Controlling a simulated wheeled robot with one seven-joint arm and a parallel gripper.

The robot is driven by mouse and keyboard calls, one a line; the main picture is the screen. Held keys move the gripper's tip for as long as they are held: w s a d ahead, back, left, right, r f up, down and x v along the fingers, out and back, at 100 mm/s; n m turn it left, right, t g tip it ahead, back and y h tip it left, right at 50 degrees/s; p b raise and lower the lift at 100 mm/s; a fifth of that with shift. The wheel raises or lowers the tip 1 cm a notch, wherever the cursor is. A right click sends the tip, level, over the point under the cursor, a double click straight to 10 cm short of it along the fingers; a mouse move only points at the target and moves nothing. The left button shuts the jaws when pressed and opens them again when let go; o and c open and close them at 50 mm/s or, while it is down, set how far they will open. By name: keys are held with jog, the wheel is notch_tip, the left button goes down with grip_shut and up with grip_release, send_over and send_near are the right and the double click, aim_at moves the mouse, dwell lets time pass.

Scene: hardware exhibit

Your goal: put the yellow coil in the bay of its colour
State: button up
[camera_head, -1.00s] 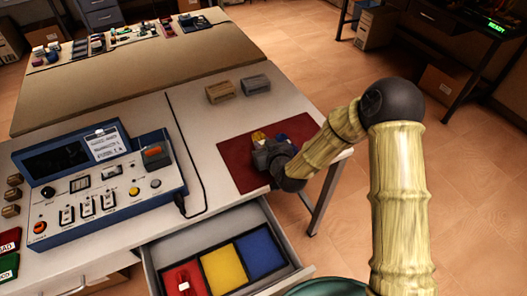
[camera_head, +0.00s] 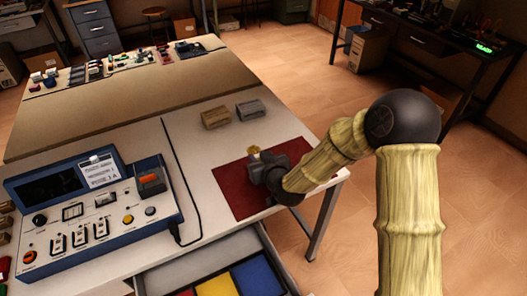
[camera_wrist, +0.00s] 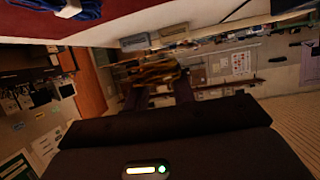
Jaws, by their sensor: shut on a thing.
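The yellow coil (camera_head: 254,152) shows just past the jaws of my gripper (camera_head: 258,166), over the red mat (camera_head: 236,194). In the wrist view the coil (camera_wrist: 152,75) looks dark and blurred between the fingers; my gripper (camera_wrist: 158,92) is shut on it. Its height over the mat is hard to tell. The open drawer has coloured bays: yellow (camera_head: 217,285), blue (camera_head: 258,277) and red (camera_head: 185,293), partly cut off by the lower edge. A blue coil (camera_wrist: 65,8) with a white band lies on the mat in the wrist view; my arm hides it in the head view.
A blue-framed test console (camera_head: 95,220) stands left of the drawer, its black cable (camera_head: 186,190) running across the table. Two small blocks, brown (camera_head: 215,117) and grey (camera_head: 252,109), stand behind the mat. The tabletop right of the cable is mostly clear.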

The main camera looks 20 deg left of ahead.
jog(key=shift+s+a, duration=0.1)
jog(key=shift+s, duration=0.1)
jog(key=w+d+f+m+t+h+p, duration=0.2)
jog(key=w+d, duration=0.2)
jog(key=d, duration=0.7)
jog(key=w+d+f+m+t+h+p, duration=0.1)
jog(key=w+d+f+m+h+p, duration=0.2)
jog(key=d, duration=0.7)
jog(key=s+d+f+m+h+p, duration=0.1)
jog(key=d+m+h, duration=0.1)
jog(key=d, duration=0.8)
jog(key=s+d+f+m+t+h+p, duration=0.1)
jog(key=d+m+h+p, duration=0.1)
jog(key=d, duration=0.8)
jog(key=shift+s+d+h, duration=0.25)
jog(key=shift+s+h, duration=0.05)
jog(key=shift+h, duration=0.1)
jog(key=shift+f, duration=0.15)
jog(key=s+f, duration=0.4)
jog(key=f, duration=0.1)
jog(key=shift+s+f, duration=0.2)
jog(key=shift+w, duration=0.1)
